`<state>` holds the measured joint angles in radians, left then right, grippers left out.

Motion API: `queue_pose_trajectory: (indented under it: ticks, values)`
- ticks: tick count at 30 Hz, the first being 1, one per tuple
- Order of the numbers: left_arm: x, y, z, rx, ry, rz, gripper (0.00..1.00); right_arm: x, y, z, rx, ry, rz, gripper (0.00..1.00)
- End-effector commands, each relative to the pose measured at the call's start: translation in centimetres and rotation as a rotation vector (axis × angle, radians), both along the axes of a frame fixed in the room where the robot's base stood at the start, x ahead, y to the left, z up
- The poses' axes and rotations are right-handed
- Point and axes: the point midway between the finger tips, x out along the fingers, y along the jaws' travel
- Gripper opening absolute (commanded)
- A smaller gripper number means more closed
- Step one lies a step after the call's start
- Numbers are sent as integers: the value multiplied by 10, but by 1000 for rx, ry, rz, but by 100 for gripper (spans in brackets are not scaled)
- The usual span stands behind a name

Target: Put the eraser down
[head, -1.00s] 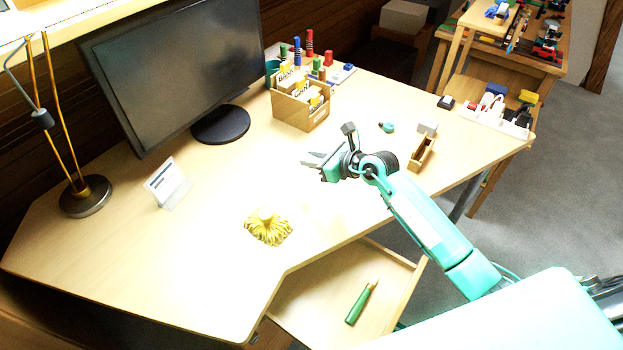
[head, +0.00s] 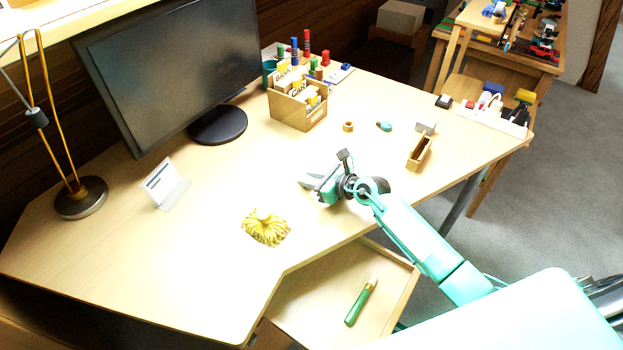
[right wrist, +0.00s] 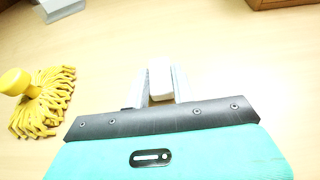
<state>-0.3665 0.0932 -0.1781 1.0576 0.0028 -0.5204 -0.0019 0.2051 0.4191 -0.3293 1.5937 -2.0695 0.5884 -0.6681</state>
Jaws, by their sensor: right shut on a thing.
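My right gripper (head: 306,184) is over the middle of the desk in the head view, its fingers pointing left. In the right wrist view, its two grey fingers (right wrist: 159,82) are shut on a white block, the eraser (right wrist: 160,73). The eraser sits between the fingertips above or at the pale desk top; I cannot tell whether it touches the wood. In the head view the eraser cannot be made out. My left gripper is not in view.
A yellow stringy mop-like thing (head: 265,228) lies left of and nearer than the gripper; it also shows in the wrist view (right wrist: 38,100). A card holder (head: 166,185), monitor (head: 170,70), wooden file box (head: 298,108) and small open wooden box (head: 419,153) stand around. Desk left of the gripper is clear.

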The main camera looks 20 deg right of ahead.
Motion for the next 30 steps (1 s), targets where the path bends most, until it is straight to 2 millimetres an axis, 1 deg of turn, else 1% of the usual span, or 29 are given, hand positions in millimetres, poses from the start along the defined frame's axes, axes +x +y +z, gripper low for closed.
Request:
queue_pose_trajectory:
  ticks: [2, 3, 5, 6, 13, 17, 20, 25, 30]
  values:
    - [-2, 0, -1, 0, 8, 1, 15, 0, 0, -2, 0, 0, 0, 3]
    - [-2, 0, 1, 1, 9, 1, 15, 0, 0, -1, 0, 0, 0, 32]
    - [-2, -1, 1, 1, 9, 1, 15, 0, 0, -1, 0, 0, 0, 44]
    - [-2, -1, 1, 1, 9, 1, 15, 0, 0, -1, 0, 0, 0, 46]
    - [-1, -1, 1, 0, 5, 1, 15, 0, 0, -1, 0, 0, 0, 46]
    - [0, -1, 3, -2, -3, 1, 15, 0, 0, 2, 0, 0, 0, 46]
    - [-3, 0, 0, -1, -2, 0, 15, -9, -9, 6, -2, 0, -1, 46]
    - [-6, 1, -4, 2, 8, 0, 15, -37, -30, 19, -4, 1, 0, 46]
    - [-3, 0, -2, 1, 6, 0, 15, -64, -50, 33, -3, 3, 0, 46]
